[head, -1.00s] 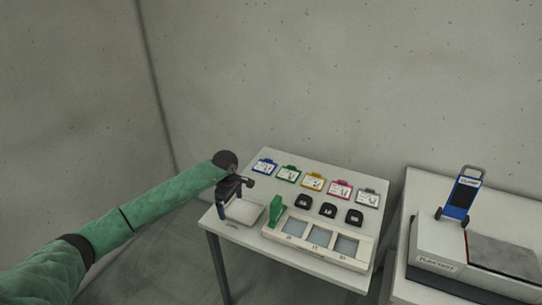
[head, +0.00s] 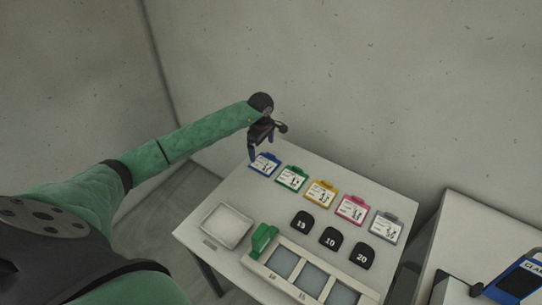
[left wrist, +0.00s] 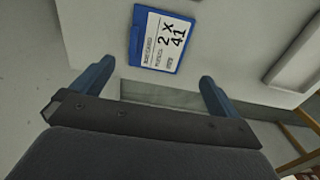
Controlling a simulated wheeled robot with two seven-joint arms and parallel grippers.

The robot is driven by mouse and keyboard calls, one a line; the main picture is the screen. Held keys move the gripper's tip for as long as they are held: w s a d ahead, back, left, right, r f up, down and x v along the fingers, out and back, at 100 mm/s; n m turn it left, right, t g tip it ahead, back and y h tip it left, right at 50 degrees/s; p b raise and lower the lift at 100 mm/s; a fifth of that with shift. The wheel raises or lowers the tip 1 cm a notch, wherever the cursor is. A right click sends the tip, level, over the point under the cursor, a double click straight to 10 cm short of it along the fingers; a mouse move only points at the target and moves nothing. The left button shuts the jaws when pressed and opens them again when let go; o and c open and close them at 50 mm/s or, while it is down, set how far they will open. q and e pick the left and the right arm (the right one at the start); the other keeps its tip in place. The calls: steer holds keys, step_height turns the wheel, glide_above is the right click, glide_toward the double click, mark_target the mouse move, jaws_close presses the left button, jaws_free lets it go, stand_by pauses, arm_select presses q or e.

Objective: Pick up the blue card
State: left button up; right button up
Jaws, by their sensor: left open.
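The blue card (head: 264,164) lies flat on the white table at the far left end of a row of cards. In the left wrist view the blue card (left wrist: 161,40) shows a white label reading "2 x 41" and lies beyond the fingertips, roughly between them. My left gripper (head: 260,156) is above the table's far left edge, just over the blue card. Its blue fingers (left wrist: 150,80) are apart with nothing between them. I cannot tell from the frames whether a finger touches the card. My right gripper is not in view.
Green (head: 292,178), yellow (head: 321,193), pink (head: 352,210) and grey (head: 386,228) cards continue the row. Black numbered pieces (head: 331,238) lie in front. A white tray (head: 205,234), a green stapler-like object (head: 262,241) and a framed panel (head: 345,287) are nearer. A blue device (head: 519,280) stands right.

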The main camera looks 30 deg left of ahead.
mark_target(263, 162)
arm_select(q)
steer(key=shift+w+f, duration=0.1)
steer(key=shift+f, duration=0.15)
step_height(263, 162, down, 2)
step_height(263, 162, down, 5)
steer(key=shift+w+r+b, duration=0.1)
steer(key=shift+r+b, duration=0.1)
steer(key=shift+b, duration=0.3)
steer(key=shift+a+f, duration=0.1)
steer(key=shift+f, duration=0.2)
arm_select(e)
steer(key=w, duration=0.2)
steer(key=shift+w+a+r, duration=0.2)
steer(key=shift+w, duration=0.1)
arm_select(q)
steer(key=shift+c, duration=0.4)
steer(key=c, duration=0.9)
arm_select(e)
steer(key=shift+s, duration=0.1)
